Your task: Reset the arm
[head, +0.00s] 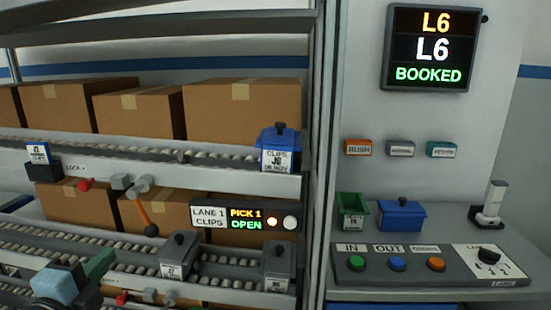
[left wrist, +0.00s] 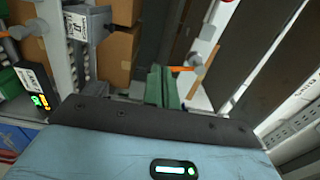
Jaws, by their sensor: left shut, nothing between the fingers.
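My left gripper (head: 102,263) shows low at the left of the head view, with its green fingers and part of my blue wrist. In the left wrist view its green fingers (left wrist: 161,86) are together with nothing between them. It is in front of the lower roller lanes, and no contact with anything can be made out. My right gripper is in neither view.
A rack holds cardboard boxes (head: 243,108), a blue bin (head: 279,140) and grey bins (head: 179,255). A lever with an orange handle (head: 144,215) stands out near my arm. At right are a button panel (head: 430,265), a green bin (head: 352,209) and a blue box (head: 402,216).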

